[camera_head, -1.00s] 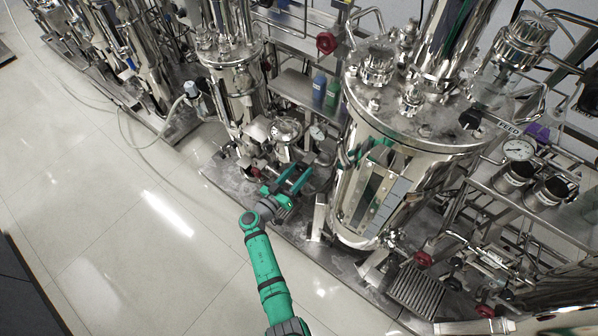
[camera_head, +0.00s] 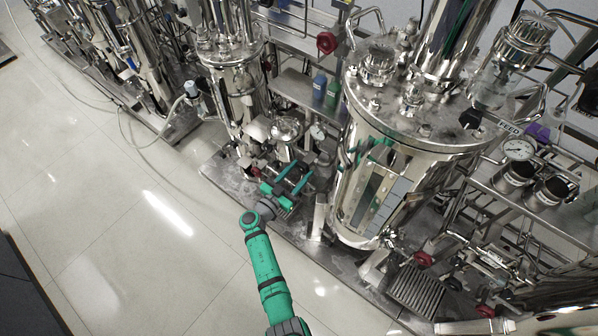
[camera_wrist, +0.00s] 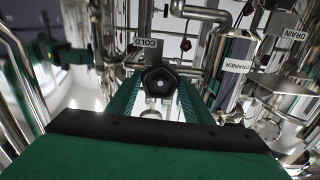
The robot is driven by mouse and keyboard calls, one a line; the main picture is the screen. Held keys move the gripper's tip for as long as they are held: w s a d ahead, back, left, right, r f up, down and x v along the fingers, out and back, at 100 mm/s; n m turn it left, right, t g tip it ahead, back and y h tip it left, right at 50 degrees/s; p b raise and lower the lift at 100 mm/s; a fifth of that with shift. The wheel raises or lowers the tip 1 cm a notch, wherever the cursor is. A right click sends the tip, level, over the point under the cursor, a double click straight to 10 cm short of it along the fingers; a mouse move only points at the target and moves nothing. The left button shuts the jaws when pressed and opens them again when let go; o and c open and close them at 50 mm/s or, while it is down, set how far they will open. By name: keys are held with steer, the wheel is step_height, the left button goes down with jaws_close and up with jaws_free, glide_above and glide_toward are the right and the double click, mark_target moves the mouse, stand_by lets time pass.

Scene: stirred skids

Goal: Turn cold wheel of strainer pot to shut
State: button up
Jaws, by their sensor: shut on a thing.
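The cold wheel (camera_wrist: 160,82) is a dark, five-sided hand wheel, seen face-on in the wrist view. A small plate reading COLD (camera_wrist: 149,42) is just beyond it. My gripper (camera_wrist: 160,90) has a green finger on either side of the wheel and is shut on it. In the head view my gripper (camera_head: 287,180) is low in front of the smaller steel vessel, and the wheel cannot be made out between its fingers. A STRAINER label (camera_wrist: 238,66) is on a steel body at right in the wrist view.
A DRAIN plate (camera_wrist: 294,36) and steel pipes crowd the right of the wrist view. A large steel tank (camera_head: 425,125) stands close right of my gripper. Red-wheeled valves (camera_head: 424,258) sit low at right. The pale floor (camera_head: 110,215) at left is open.

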steer(key=o, duration=1)
steer(key=v, duration=1.1)
steer(key=shift+w, duration=0.1)
